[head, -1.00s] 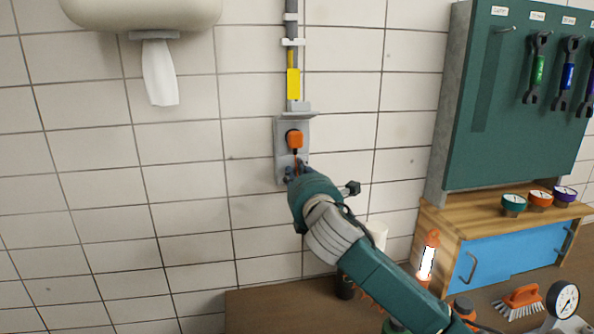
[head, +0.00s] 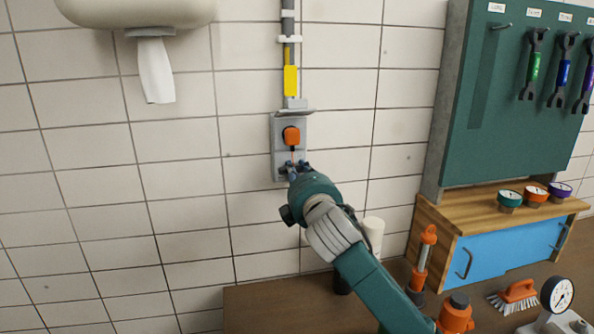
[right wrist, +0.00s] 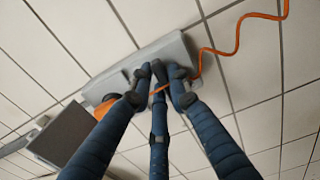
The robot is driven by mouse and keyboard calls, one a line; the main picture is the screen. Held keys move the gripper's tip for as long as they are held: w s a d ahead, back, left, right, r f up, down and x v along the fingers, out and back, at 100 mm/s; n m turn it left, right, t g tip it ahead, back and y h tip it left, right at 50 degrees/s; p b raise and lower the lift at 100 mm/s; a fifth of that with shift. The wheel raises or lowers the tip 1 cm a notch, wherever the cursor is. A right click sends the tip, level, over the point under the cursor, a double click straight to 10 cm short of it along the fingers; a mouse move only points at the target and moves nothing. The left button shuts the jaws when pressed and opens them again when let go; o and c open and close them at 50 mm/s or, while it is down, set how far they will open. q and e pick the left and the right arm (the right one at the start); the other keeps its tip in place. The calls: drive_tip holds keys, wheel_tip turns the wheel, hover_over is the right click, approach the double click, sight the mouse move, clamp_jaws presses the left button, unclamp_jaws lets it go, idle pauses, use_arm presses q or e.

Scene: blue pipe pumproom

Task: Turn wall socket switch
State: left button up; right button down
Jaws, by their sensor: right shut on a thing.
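The wall socket (head: 278,150) is a grey plate on the tiled wall, with an orange plug (head: 291,136) in its upper part. My right gripper (head: 293,169) is at the plate's lower part. In the right wrist view, its blue fingers (right wrist: 160,85) are closed together against the socket plate (right wrist: 168,52). They are shut on what appears to be the switch, which they hide. An orange cable (right wrist: 205,55) runs past the fingertips, and the orange plug (right wrist: 105,106) shows partly behind a finger. My left gripper is not in view.
A green tool board (head: 470,130) hangs at the right.

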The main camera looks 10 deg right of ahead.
drive_tip(key=shift+f, duration=0.15)
drive_tip(key=c, duration=1.9)
unclamp_jaws()
drive_tip(key=s, duration=1.2)
